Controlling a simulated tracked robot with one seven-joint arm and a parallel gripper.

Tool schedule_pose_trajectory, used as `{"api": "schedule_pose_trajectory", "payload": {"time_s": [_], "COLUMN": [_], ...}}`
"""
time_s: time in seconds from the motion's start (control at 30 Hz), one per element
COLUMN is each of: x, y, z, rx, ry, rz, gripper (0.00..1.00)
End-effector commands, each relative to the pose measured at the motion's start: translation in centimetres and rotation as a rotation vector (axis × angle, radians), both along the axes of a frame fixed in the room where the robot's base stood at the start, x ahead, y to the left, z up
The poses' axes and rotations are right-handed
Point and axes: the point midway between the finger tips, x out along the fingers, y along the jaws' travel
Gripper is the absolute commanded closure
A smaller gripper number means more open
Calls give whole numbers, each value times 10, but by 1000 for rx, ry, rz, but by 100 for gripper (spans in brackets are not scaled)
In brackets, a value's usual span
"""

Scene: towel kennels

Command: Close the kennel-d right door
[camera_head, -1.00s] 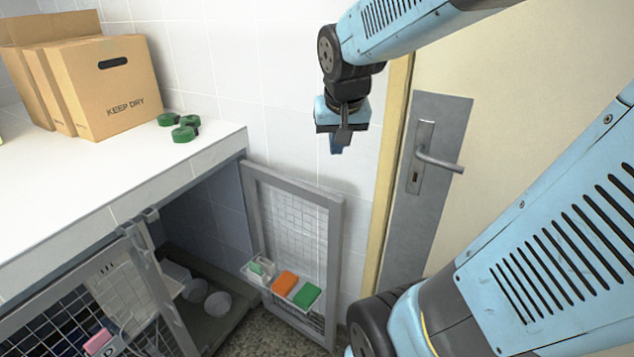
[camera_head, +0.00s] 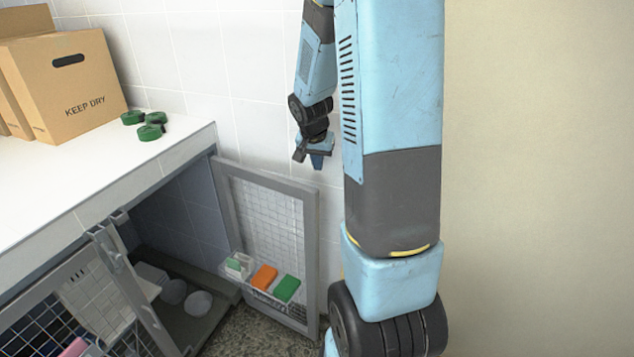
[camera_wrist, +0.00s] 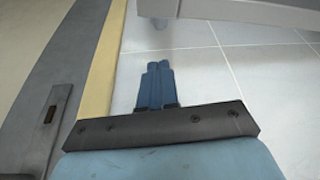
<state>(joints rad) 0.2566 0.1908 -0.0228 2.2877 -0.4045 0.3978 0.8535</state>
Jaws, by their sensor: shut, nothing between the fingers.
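The kennel's right door (camera_head: 268,240) is a grey frame with wire mesh and stands swung open from the compartment under the white counter. A small rack on it holds a white item, an orange block (camera_head: 264,277) and a green block (camera_head: 287,288). My gripper (camera_head: 317,163) hangs above the door's outer upper corner, near the tiled wall and apart from the door. In the wrist view its blue fingers (camera_wrist: 157,85) are together and empty. A grey frame edge (camera_wrist: 250,12), likely the door's, crosses the top of that view.
A left mesh door (camera_head: 85,300) with a latch stands at the lower left. Grey bowls (camera_head: 198,303) sit in the open compartment. Cardboard boxes (camera_head: 70,85) and green rolls (camera_head: 150,131) rest on the counter (camera_head: 60,185). The room door (camera_wrist: 40,100) is beside the wall.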

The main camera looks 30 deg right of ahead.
Motion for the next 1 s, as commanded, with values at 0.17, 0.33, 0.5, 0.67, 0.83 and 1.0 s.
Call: {"api": "schedule_pose_trajectory", "payload": {"time_s": [0.17,0.33,0.5,0.67,0.83,1.0], "x": [3,8,13,18,22,24], "y": [-3,-8,-13,-17,-21,-23], "z": [-12,-32,-55,-74,-88,-94], "rx": [1,2,1,1,0,0], "ry": [2,4,3,3,0,0], "rz": [-3,-2,-2,0,0,-1], "gripper": [100,100,100,100,100,100]}}
